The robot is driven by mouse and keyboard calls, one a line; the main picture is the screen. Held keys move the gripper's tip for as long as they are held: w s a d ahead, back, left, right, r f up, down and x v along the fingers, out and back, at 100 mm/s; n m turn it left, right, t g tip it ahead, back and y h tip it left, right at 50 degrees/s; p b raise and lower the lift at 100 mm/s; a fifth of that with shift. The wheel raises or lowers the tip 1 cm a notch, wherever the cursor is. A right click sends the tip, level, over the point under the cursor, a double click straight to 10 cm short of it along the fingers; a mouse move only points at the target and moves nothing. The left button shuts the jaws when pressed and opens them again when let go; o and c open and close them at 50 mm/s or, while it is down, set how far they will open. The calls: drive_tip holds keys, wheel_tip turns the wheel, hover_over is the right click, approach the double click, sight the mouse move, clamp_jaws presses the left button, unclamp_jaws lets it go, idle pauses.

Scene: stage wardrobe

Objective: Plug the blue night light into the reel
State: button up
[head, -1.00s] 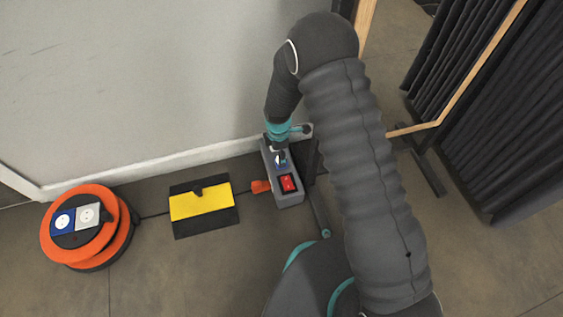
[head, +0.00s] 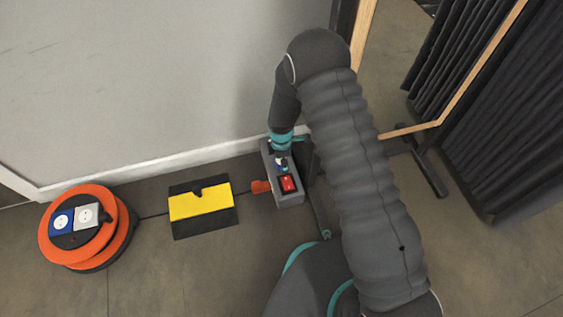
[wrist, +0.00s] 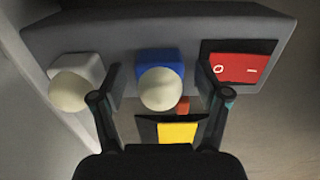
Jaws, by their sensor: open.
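The blue night light (wrist: 158,62) has a blue body and a round cream dome, and is seated in a grey power strip (wrist: 110,34). In the head view it shows small on the strip (head: 292,199). My gripper (wrist: 160,84) is open, with one finger on each side of the blue night light and a gap on both sides. In the head view the gripper is mostly hidden by my wrist. The orange reel (head: 125,237) stands on the floor at the far left, with a blue socket (head: 61,222) and a white socket (head: 87,215) on top, both empty.
A white night light (wrist: 80,82) sits left of the blue one in the strip. A red rocker switch (wrist: 236,68) is at the right. A yellow and black cable ramp (head: 201,203) lies between strip and reel. The grey wall (head: 140,80) stands close behind.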

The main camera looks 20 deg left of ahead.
drive_tip(key=c, duration=1.2)
drive_tip(key=shift+r, duration=0.15)
wheel_tip(320, 180, up, 18)
drive_tip(key=shift+f+p, duration=0.1)
drive_tip(key=shift+p, duration=0.95)
drive_tip(key=shift+a, duration=0.1)
